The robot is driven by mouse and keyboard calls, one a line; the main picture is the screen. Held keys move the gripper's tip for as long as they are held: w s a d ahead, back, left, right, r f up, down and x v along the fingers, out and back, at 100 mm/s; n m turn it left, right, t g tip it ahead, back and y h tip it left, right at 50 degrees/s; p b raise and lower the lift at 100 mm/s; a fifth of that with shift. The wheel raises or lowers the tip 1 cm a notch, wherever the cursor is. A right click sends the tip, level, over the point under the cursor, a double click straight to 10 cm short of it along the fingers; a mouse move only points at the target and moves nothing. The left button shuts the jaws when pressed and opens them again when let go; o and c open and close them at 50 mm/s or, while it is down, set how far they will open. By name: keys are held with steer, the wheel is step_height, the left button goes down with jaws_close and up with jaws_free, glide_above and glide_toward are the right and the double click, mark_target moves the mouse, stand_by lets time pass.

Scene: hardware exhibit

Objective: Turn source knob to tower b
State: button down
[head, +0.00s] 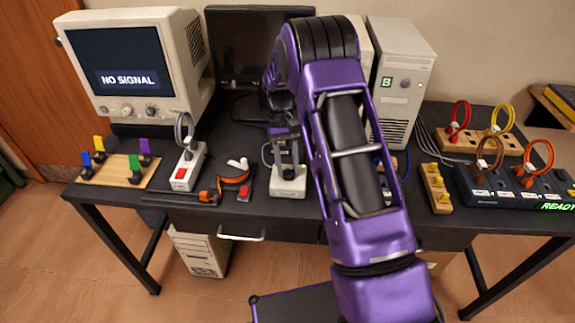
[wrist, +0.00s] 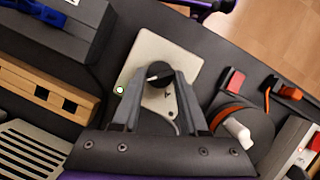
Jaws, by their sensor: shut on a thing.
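The source knob (wrist: 157,71) is a small black knob on a cream box (wrist: 145,50), with a letter A printed beside it in the wrist view. In the head view the box (head: 288,188) sits near the middle front of the black desk. My gripper (wrist: 160,78) points down over the box with its fingers on both sides of the knob, shut on it. The head view shows my gripper (head: 286,160) just above the box. Tower B (head: 402,85) is a beige computer tower with a green B label. The monitor (head: 118,65) reads NO SIGNAL.
A round orange-and-black dial (head: 236,176) and a box with a red switch (head: 184,172) stand left of the knob box. A wooden board with coloured levers (head: 118,172) is farther left. Cable-loop panels (head: 510,185) stand at the right. My arm hides the desk's middle.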

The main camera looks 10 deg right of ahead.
steer(key=shift+c, duration=2.2)
jaws_free()
steer(key=shift+r, duration=0.1)
steer(key=p+v, duration=0.1)
steer(key=v, duration=1.6)
steer(key=shift+r, duration=0.2)
